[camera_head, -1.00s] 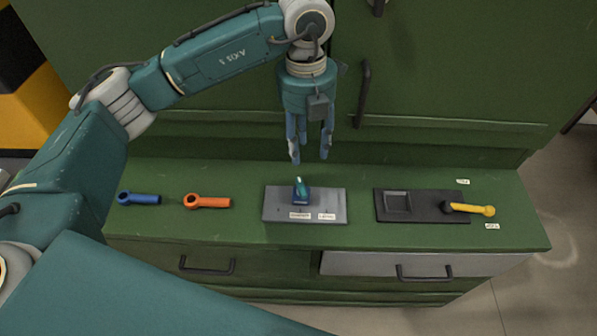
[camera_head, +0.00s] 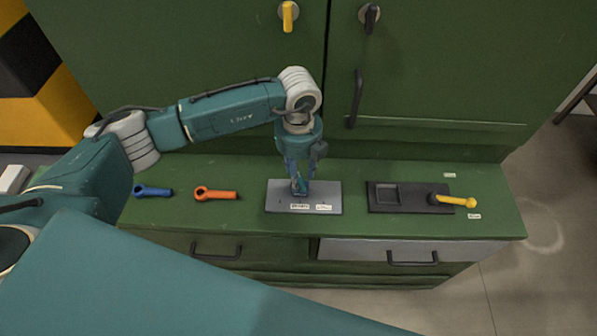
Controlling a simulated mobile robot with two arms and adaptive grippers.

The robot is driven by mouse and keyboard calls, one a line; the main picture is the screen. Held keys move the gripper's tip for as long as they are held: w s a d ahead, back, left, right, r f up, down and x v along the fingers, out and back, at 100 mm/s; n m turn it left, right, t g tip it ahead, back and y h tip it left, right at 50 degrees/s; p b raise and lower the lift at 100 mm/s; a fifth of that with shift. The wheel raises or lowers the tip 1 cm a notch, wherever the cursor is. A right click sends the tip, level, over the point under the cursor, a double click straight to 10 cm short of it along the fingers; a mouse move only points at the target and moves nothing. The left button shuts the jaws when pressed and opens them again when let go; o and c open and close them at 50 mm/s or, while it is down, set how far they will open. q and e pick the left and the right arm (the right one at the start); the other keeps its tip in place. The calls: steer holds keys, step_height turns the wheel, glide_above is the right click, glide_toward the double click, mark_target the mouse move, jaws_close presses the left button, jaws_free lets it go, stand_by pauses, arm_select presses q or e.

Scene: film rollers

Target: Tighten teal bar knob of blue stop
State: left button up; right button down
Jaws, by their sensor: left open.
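The blue stop (camera_head: 300,193) with its teal bar knob stands on a grey plate (camera_head: 328,188) in the middle of the green worktop. My left gripper (camera_head: 298,185) points down right over the stop, its fingers on either side of the knob. The fingers are open, and they hide most of the knob and stop. I cannot tell whether they touch the knob. My right gripper is not in view.
A blue ring-ended handle (camera_head: 153,191) and an orange one (camera_head: 216,194) lie to the left. A black plate (camera_head: 415,206) with a yellow lever (camera_head: 457,200) is to the right. Green cabinet doors (camera_head: 200,60) rise behind. Drawers with handles sit below the worktop's front edge.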

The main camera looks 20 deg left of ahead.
arm_select(q)
steer(key=shift+f, duration=0.9)
jaws_close()
steer(key=shift+w+f+m+b, duration=0.15)
steer(key=shift+f+m+b, duration=0.1)
steer(key=shift+m+b, duration=0.75)
steer(key=shift+r+m+b, duration=0.2)
steer(key=shift+m+b, duration=0.2)
steer(key=shift+b, duration=0.25)
steer(key=shift+r, duration=0.15)
jaws_free()
